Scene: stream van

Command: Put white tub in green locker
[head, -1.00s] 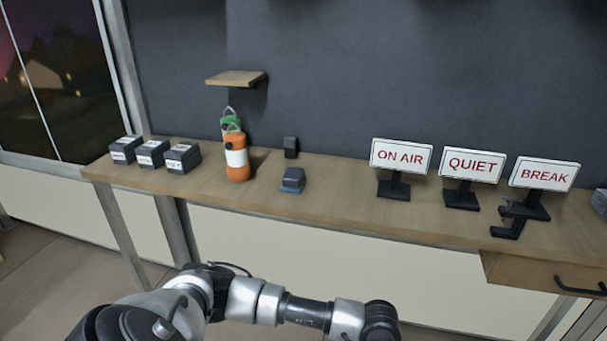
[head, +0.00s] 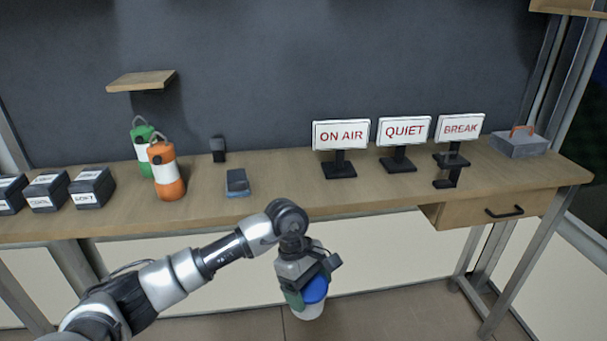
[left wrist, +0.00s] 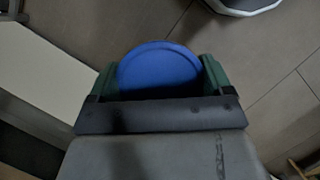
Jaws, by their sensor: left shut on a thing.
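My left gripper (head: 303,289) is in front of the desk, below the level of its top. It is shut on a white tub (head: 309,311) with a blue lid. In the head view the tub's white lower part shows below the fingers. In the left wrist view the round blue lid of the tub (left wrist: 160,70) sits between the two green fingers. The tub hangs clear above the floor. No green locker shows in these frames. My right gripper is not in view.
The wooden desk (head: 270,196) holds several dark boxes, two lanterns (head: 166,172), a small dark block (head: 237,183), three signs (head: 341,137) and a grey case (head: 518,143). A drawer (head: 497,207) hangs under its right end. A small shelf (head: 141,81) is on the wall.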

